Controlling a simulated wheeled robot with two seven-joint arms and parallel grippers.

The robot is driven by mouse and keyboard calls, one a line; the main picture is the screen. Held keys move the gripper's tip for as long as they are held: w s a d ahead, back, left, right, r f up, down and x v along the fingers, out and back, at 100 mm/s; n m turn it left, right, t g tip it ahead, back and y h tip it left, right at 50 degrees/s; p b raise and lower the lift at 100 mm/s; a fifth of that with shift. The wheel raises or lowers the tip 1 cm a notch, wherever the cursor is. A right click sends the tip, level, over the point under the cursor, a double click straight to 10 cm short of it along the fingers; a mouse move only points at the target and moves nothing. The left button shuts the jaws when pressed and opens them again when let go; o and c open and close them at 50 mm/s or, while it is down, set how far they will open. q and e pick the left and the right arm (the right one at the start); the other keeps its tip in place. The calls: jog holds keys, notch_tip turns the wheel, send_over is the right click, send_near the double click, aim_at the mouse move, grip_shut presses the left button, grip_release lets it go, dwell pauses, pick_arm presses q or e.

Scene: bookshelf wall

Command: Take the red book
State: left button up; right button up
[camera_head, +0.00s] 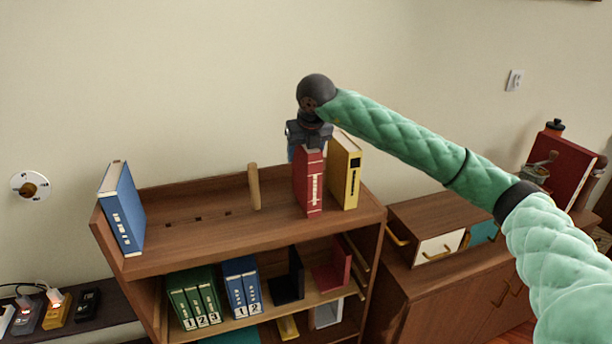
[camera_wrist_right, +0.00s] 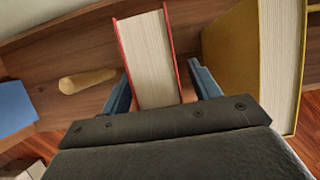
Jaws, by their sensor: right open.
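The red book (camera_head: 308,185) stands upright on the top shelf (camera_head: 200,225) of the bookcase, with its spine facing outward. My right gripper (camera_head: 309,142) is over its top end. In the right wrist view the red book (camera_wrist_right: 149,62) shows its pale page edges between my two blue fingers (camera_wrist_right: 160,88). The fingers are open, one on each side of the book, with small gaps visible. The finger tips are partly hidden by the gripper body. My left gripper is not in view.
A yellow book (camera_head: 345,170) stands close right of the red one. A wooden peg (camera_head: 254,187) is to its left, and a blue book (camera_head: 122,210) stands at the shelf's left end. Another large red book (camera_head: 562,168) is far right.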

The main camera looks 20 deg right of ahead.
dwell(0.4)
grip_shut()
